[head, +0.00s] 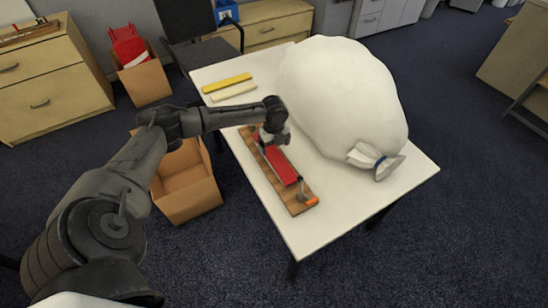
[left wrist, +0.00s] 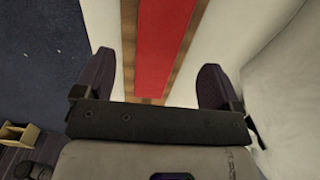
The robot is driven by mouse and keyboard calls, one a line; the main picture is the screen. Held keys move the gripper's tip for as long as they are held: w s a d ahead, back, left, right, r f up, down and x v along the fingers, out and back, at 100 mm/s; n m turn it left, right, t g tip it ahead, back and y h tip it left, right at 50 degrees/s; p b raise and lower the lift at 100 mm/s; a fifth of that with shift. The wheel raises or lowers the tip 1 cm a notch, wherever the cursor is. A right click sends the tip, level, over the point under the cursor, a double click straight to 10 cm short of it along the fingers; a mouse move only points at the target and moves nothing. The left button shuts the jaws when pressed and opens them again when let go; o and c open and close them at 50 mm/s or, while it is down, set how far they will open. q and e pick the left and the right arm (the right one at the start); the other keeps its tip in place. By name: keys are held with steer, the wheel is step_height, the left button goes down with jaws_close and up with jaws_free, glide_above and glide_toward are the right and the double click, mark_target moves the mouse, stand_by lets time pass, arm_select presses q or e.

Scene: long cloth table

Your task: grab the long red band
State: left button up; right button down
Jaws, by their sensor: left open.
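The long red band (head: 282,166) lies lengthwise on a narrow brown wooden board (head: 298,206) on the white table (head: 330,222). A small orange-tipped object (head: 311,201) is at the board's near end. My left gripper (head: 270,141) is over the far part of the board and hides some of the band there. In the left wrist view the red band (left wrist: 166,45) runs between the two open dark fingers of my left gripper (left wrist: 156,68). Neither finger appears to touch it. The height of the fingers above the band is hard to tell. My right gripper is not in view.
A large white sack (head: 342,92) fills the table's right side, close to the board. A yellow bar (head: 227,82) and a cream bar (head: 234,93) lie at the back left. An open cardboard box (head: 187,186) stands on the floor left of the table. The table's front is clear.

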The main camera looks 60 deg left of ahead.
mark_target(274, 156)
arm_select(q)
steer(key=shift+f+b, duration=0.5)
steer(key=shift+f, duration=2.3)
steer(key=shift+c, duration=0.3)
steer(key=c, duration=1)
steer(key=shift+o, duration=0.2)
steer(key=shift+r, duration=0.1)
